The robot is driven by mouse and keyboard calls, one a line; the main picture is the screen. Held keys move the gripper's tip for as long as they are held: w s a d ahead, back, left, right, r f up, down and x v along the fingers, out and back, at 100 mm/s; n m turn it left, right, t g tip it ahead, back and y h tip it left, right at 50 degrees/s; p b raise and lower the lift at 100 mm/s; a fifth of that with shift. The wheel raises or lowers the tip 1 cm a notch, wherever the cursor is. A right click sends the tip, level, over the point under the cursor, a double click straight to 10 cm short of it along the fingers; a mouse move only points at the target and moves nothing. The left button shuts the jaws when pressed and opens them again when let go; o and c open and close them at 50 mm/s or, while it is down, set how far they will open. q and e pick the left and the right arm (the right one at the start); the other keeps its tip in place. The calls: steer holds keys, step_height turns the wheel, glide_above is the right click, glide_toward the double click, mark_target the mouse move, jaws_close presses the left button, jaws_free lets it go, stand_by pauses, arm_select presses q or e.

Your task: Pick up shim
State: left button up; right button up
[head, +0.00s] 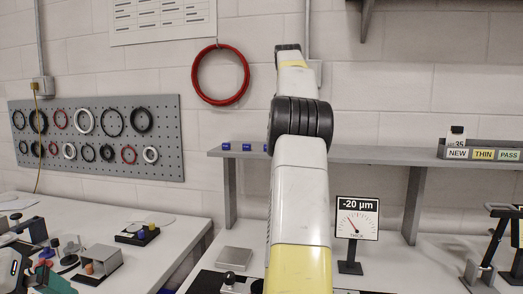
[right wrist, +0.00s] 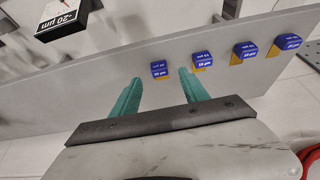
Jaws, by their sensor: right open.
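Several small blue blocks with white lettering and yellow-orange parts, seemingly the shims, stand in a row on a grey shelf. One shim (right wrist: 159,69) is in front of my right gripper (right wrist: 160,78), between the lines of its two teal fingers. The gripper is open and empty, apart from the shim. Another shim (right wrist: 202,60) is just beyond the right fingertip, and a third shim (right wrist: 245,50) is farther right. In the head view, shims (head: 226,146) show left of my raised right arm, which hides part of the row and the gripper.
The grey shelf (head: 375,153) runs along the wall above a white bench. A gauge (head: 357,218) reading -20 µm stands below it. A tray labelled NEW, THIN, PASS (head: 482,154) sits at the shelf's right. A red ring (head: 221,99) hangs on the wall.

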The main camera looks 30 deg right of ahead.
steer(key=x, duration=0.4)
steer(key=shift+w+d+f, duration=0.1)
steer(key=shift+w+d, duration=0.05)
steer(key=shift+d, duration=0.05)
jaws_close()
